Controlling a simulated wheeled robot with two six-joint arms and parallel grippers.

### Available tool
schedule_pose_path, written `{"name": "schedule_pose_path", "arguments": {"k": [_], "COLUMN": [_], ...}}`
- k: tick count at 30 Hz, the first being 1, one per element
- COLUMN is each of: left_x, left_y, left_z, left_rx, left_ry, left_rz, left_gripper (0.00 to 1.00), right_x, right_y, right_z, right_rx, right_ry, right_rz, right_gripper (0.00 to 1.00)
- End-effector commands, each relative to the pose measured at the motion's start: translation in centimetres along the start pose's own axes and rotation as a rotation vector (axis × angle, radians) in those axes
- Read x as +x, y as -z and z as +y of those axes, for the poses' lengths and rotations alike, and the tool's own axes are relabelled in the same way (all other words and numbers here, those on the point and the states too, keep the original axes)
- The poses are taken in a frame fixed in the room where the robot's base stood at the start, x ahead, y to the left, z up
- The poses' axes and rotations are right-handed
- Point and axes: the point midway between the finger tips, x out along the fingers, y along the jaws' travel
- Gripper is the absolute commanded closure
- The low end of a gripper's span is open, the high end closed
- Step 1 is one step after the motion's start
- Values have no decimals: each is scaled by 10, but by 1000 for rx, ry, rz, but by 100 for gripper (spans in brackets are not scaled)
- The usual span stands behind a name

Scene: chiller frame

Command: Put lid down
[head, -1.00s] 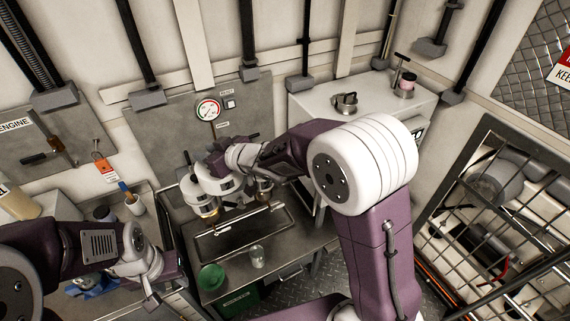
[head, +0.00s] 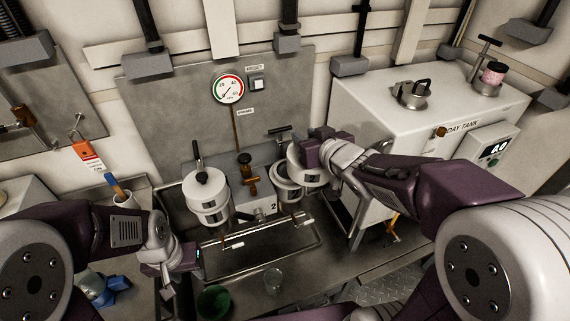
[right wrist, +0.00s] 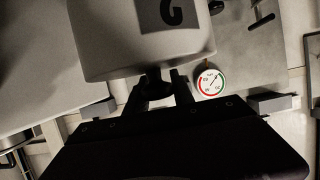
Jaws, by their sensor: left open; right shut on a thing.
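My right gripper (head: 318,155) is shut on a white round lid (head: 298,158) in the head view, at the right-hand canister (head: 291,192) of the twin unit. I cannot tell whether the lid touches the canister. The left-hand canister (head: 210,209) has a white lid with a black handle (head: 205,184). My left gripper (head: 183,264) is open and empty, low on the left by the bench.
A brown-handled valve (head: 247,175) stands between the canisters. A metal drip tray (head: 262,260) lies below. A clear cup (head: 272,280) and green bowl (head: 213,302) stand in front. The white day tank (head: 375,115) is right, with free room on top.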

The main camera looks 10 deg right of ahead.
Motion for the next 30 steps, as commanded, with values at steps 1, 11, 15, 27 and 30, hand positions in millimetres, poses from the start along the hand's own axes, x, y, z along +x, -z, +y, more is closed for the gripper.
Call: {"name": "schedule_pose_path", "arguments": {"k": [1,11,15,27,30], "left_x": [5,38,40,51,53], "left_y": [-1,-4,-4,-6,-6], "left_z": [0,-1,-1,-1,-1], "left_rx": [0,0,0,0,0], "left_ry": [0,0,0,0,0], "left_rz": [0,-1,0,0,0], "left_gripper": [60,60,60,60,60], "right_x": [6,105,128,145,149], "right_y": [-4,-22,-23,-52,-62], "right_z": [-1,-8,-9,-9,-9], "right_rx": [0,-1,-1,-1,-1], "right_ry": [3,4,3,3,3], "right_rz": [-1,-3,0,-4,-1], "right_gripper": [100,100,100,100,100]}}
